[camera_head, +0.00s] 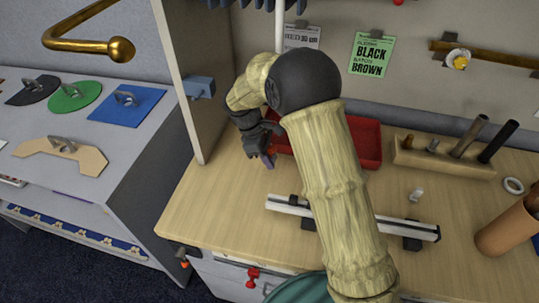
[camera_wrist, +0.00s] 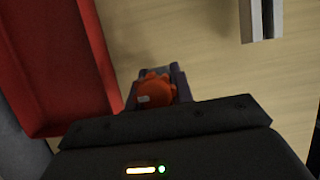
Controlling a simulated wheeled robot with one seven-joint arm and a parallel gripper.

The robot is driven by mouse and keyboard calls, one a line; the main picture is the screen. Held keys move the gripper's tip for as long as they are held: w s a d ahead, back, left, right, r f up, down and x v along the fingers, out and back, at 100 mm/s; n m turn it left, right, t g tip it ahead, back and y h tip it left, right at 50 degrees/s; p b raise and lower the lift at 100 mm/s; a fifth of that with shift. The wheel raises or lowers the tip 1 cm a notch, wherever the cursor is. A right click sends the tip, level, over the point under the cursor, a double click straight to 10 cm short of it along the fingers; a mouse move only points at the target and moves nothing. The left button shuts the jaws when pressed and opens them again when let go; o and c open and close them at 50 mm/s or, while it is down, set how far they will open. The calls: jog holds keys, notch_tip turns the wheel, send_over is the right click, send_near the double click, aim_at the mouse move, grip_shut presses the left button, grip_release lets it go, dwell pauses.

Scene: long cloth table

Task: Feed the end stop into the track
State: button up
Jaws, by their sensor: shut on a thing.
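My gripper (camera_head: 264,150) is above the table, beside the front left of the red tray, with its fingertips pointing down. It is shut on a small orange-red piece (camera_wrist: 156,92), seen between the purple-grey fingertips in the wrist view. This piece looks like the end stop, but its full shape is hidden by the fingers. The track (camera_head: 284,204) is a pale rail with a dark slot, lying on dark blocks. My arm hides its middle. Its end also shows in the wrist view (camera_wrist: 250,22), to the right of and apart from the held piece.
The red tray (camera_head: 369,142) stands behind my arm. A wooden tool block (camera_head: 440,163), a small pale piece (camera_head: 416,194), a white ring (camera_head: 513,185) and a brown cylinder (camera_head: 507,231) are to the right. The tabletop left of the track is clear. An upright panel edges the left.

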jog(key=shift+f+b, duration=0.5)
jog(key=shift+f, duration=0.8)
jog(key=o, duration=1)
jog(key=shift+o, duration=0.2)
jog(key=shift+r+p, duration=0.55)
jog(key=shift+p, duration=0.2)
jog(key=c, duration=1)
jog(key=shift+c, duration=0.2)
